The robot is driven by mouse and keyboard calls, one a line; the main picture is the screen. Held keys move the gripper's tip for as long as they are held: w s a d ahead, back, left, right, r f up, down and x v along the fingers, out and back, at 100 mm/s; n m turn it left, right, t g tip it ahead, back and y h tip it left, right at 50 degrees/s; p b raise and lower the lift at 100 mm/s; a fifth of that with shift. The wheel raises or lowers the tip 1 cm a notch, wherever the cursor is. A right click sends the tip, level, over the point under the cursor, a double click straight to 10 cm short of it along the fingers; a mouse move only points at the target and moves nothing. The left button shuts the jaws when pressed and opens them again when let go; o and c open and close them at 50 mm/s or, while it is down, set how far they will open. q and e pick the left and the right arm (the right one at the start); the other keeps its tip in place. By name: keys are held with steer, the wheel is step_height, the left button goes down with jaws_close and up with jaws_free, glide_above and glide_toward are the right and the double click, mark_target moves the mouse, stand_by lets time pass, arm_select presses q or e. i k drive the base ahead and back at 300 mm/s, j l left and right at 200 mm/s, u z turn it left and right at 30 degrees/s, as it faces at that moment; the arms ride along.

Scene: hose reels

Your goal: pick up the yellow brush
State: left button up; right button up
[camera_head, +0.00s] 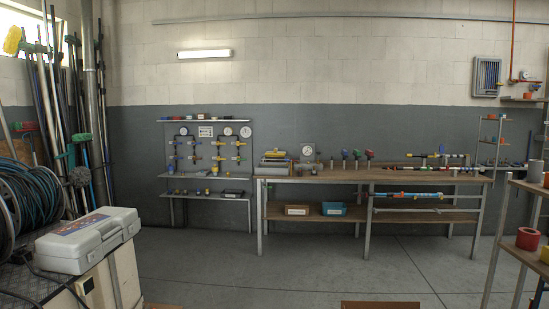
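A yellow brush (12,40) shows at the top left, high up in front of the bright window. Its bushy yellow head sits among the upper ends of several long poles leaning in the left corner. Its handle is hard to tell apart from the other poles. Neither of my grippers is in view.
A hose reel (30,200) and a grey case (88,240) on a cabinet stand at the left, in front of the poles. A workbench (345,178) lines the back wall. A shelf rack (520,250) stands at the right. The middle floor (330,262) is mostly clear.

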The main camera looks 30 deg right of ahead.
mark_target(276, 156)
steer(key=i+l+z, duration=0.2)
steer(key=i, duration=0.2)
steer(key=i+z, duration=0.4)
steer(key=i, duration=4.75)
steer(key=j, duration=0.05)
